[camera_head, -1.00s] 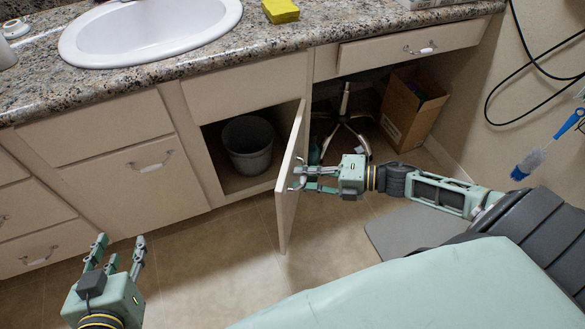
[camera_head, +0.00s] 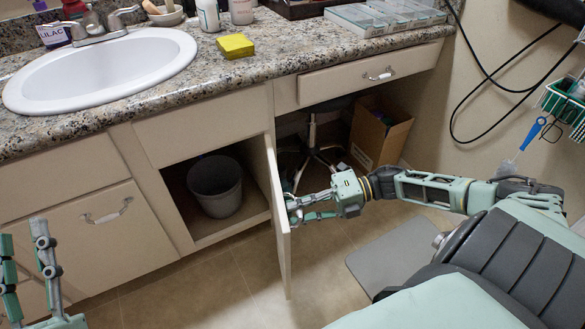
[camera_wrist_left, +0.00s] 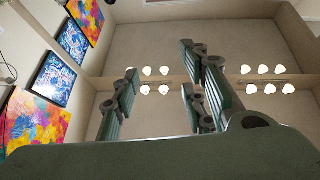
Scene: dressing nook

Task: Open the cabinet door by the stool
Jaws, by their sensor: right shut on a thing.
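The cabinet door (camera_head: 279,225) stands wide open, nearly edge-on in the head view, swung out from the cabinet under the counter. My right gripper (camera_head: 292,208) is at the door's right-hand face, shut on its handle, which the fingers mostly hide. The stool (camera_head: 312,152) is in the open bay right of the door; only its post and spread legs show. My left gripper (camera_head: 20,240) is at the lower left, away from the door, with its fingers apart and empty. The left wrist view shows these fingers (camera_wrist_left: 155,90) apart too.
A grey bin (camera_head: 215,188) stands inside the opened cabinet. A cardboard box (camera_head: 375,138) is in the bay beside the stool. A grey mat (camera_head: 398,255) lies on the floor. The counter (camera_head: 300,50) holds a sink (camera_head: 100,75) and a yellow sponge (camera_head: 235,46). Floor left of the door is clear.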

